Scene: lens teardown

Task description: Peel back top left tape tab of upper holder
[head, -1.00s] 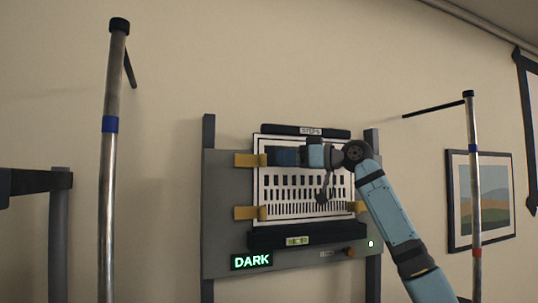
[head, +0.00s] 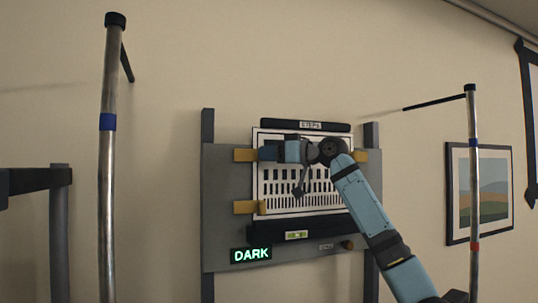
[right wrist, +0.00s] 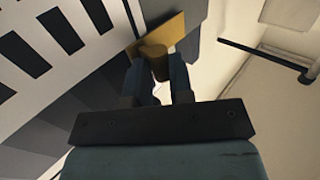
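The upper holder is a white chart (head: 300,205) with rows of dark bars on a grey panel (head: 225,190). Its top left tape tab (head: 244,155) is yellow, and its inner end is covered by my right gripper (head: 267,153) in the head view. In the right wrist view the tab's raised end (right wrist: 153,61) stands between the fingertips of my right gripper (right wrist: 156,72). The fingers are apart, one on each side of it; firm contact cannot be made out. My left gripper is not in view.
Other yellow tabs show at the lower left (head: 248,207) and top right (head: 361,156). A black bar (head: 300,232) with a level vial sits below the chart, above a lit DARK sign (head: 251,255). Metal poles stand left (head: 107,180) and right (head: 474,190).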

